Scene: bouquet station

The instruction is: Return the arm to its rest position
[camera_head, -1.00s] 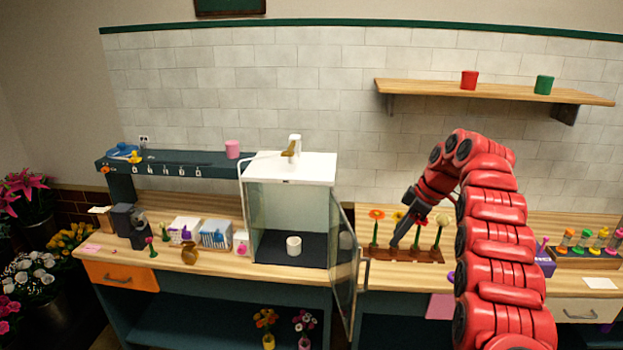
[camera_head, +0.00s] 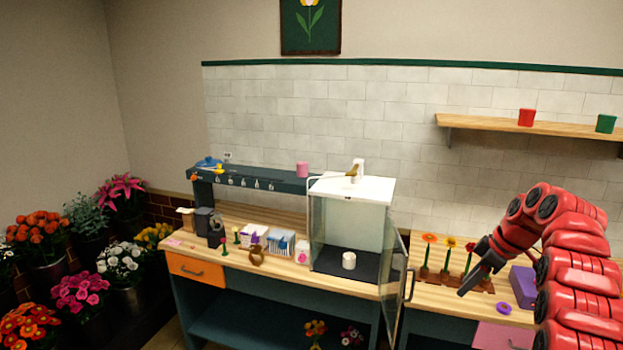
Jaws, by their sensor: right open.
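My right arm, red and segmented, comes in from the right edge of the head view. Its dark gripper (camera_head: 472,284) points down and left and is open. It hangs in front of the wooden flower rack (camera_head: 434,275) and covers part of it. I see nothing between its fingers. My left arm and gripper are not in view.
A glass cabinet with a white top (camera_head: 352,188) stands left of the gripper, its glass door (camera_head: 391,290) open toward me. A purple box (camera_head: 523,286) is beside my arm. A shelf (camera_head: 480,125) hangs above.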

